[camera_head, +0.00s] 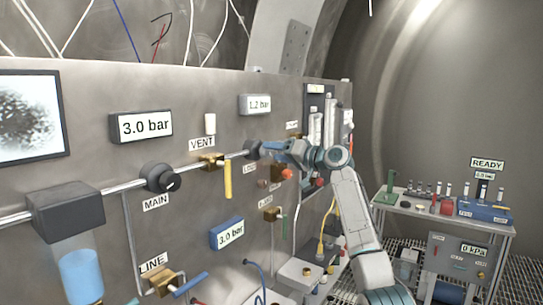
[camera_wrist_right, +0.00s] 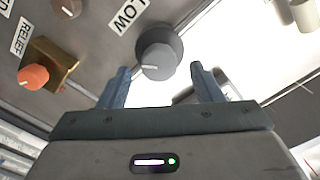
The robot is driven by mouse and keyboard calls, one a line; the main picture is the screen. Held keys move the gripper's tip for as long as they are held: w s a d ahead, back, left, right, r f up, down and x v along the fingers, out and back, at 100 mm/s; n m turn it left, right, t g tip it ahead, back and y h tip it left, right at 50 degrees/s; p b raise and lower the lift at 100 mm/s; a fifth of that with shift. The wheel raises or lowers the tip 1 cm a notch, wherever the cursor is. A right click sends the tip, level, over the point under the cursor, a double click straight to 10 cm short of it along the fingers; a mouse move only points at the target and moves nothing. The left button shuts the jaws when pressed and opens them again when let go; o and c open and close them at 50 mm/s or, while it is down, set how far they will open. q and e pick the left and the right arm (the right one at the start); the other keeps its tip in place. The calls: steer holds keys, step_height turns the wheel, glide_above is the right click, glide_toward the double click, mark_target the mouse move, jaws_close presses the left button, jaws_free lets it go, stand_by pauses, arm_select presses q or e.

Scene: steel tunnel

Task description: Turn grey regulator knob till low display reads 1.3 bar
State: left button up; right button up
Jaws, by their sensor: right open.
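The grey regulator knob (camera_wrist_right: 158,60), with a pale pointer line, sits on a dark round base beside the LOW label (camera_wrist_right: 128,15). In the head view the dark LOW regulator (camera_head: 251,149) shows on the steel panel, just left of my gripper. The low display (camera_head: 255,104) above it reads 1.2 bar. My right gripper (camera_head: 266,148) is open in front of the regulator. In the wrist view its fingertips (camera_wrist_right: 160,82) stand on either side of the knob's near edge, with gaps visible on both sides. I cannot tell how deep they reach. My left gripper is not in view.
An orange RELIEF knob (camera_wrist_right: 33,77) on a brass block is nearby. Left of the regulator are the yellow VENT lever (camera_head: 228,180) and black MAIN knob (camera_head: 160,178). Another display (camera_head: 146,126) reads 3.0 bar. A bench (camera_head: 440,214) with small items stands at right.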

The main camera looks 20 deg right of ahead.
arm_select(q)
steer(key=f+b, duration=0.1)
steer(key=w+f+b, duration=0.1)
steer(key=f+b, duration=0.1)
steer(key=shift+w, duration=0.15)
arm_select(e)
steer(key=v, duration=0.8)
steer(key=shift+s+d, duration=0.25)
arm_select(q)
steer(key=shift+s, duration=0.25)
